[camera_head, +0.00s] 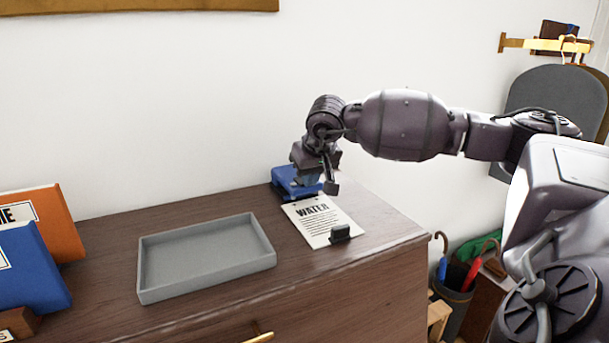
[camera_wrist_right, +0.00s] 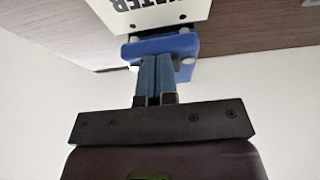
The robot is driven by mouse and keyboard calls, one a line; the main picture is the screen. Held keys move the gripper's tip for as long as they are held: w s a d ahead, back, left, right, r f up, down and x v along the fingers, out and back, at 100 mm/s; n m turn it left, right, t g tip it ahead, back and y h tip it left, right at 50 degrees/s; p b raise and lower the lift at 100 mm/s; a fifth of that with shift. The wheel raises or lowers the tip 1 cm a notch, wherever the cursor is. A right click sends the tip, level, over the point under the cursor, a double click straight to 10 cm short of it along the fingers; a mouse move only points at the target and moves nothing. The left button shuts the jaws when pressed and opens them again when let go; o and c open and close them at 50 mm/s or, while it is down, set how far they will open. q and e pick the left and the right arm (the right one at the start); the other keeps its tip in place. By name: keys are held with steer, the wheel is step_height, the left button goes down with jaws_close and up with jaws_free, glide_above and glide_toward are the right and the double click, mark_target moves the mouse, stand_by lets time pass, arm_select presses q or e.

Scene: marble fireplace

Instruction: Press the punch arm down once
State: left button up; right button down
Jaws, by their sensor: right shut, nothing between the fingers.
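The blue hole punch (camera_head: 287,181) stands on the wooden cabinet top near the wall, and it also shows in the right wrist view (camera_wrist_right: 150,47). A white sheet headed "WATER" (camera_head: 318,219) lies in front of it, with its far edge at the punch. My right gripper (camera_head: 308,178) is directly over the punch, its fingers shut and empty. In the right wrist view the shut fingers (camera_wrist_right: 155,62) overlap the punch; I cannot tell whether they touch it. The gripper hides part of the punch arm. My left gripper is not in view.
A small black block (camera_head: 340,233) sits at the sheet's near edge. An empty grey tray (camera_head: 207,257) lies left of the sheet on the cabinet top (camera_head: 110,238). Orange and blue binders (camera_head: 36,265) stand at the far left. An umbrella bin (camera_head: 452,300) stands right of the cabinet.

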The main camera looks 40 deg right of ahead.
steer(key=shift+s+a+r, duration=0.15)
steer(key=shift+s+r, duration=0.05)
steer(key=shift+s, duration=0.35)
steer(key=shift+s+a+r, duration=0.15)
steer(key=shift+s+r, duration=0.05)
steer(key=shift+s, duration=0.3)
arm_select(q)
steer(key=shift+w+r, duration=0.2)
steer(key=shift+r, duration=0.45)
arm_select(e)
steer(key=shift+w+f, duration=0.1)
steer(key=shift+w, duration=0.05)
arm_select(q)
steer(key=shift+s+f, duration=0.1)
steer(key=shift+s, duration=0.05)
arm_select(e)
steer(key=v, duration=1.1)
steer(key=shift+f, duration=0.1)
